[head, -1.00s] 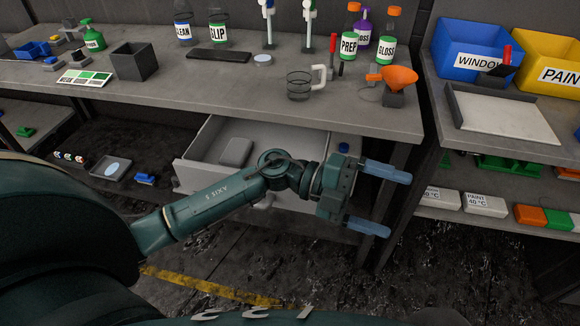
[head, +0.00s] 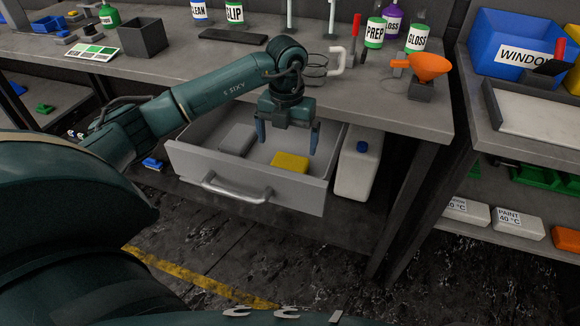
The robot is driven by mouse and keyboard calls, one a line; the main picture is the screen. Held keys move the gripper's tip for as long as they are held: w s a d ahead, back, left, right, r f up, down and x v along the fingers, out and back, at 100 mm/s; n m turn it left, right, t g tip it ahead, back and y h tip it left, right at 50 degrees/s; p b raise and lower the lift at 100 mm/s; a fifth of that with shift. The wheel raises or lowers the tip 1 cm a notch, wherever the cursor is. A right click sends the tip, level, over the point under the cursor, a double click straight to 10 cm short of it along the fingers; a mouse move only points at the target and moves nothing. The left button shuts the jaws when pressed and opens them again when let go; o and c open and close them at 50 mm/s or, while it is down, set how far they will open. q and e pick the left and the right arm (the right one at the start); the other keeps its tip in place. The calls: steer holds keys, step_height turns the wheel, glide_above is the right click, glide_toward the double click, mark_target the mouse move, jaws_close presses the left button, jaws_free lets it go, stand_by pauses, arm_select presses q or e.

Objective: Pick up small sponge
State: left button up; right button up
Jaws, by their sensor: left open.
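A small yellow sponge (head: 290,162) lies flat on the floor of the open drawer (head: 247,187), toward its right side. A grey block (head: 238,138) lies to its left in the same drawer. My left gripper (head: 287,146) points down over the drawer, with its two fingers apart, one to the left and one to the right above the sponge. It is open and empty and does not appear to touch the sponge. My right gripper is not in view.
The drawer's raised walls and front handle (head: 235,189) surround the sponge. The bench top (head: 380,105) overhangs behind. A white jug (head: 358,165) with a blue cap stands right of the drawer.

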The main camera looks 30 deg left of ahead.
mark_target(291, 159)
arm_select(q)
steer(key=f, duration=0.6)
steer(key=shift+w+d+f, duration=0.3)
steer(key=shift+d+f, duration=0.05)
steer(key=c, duration=1)
step_height(291, 159, up, 10)
steer(key=shift+r, duration=0.1)
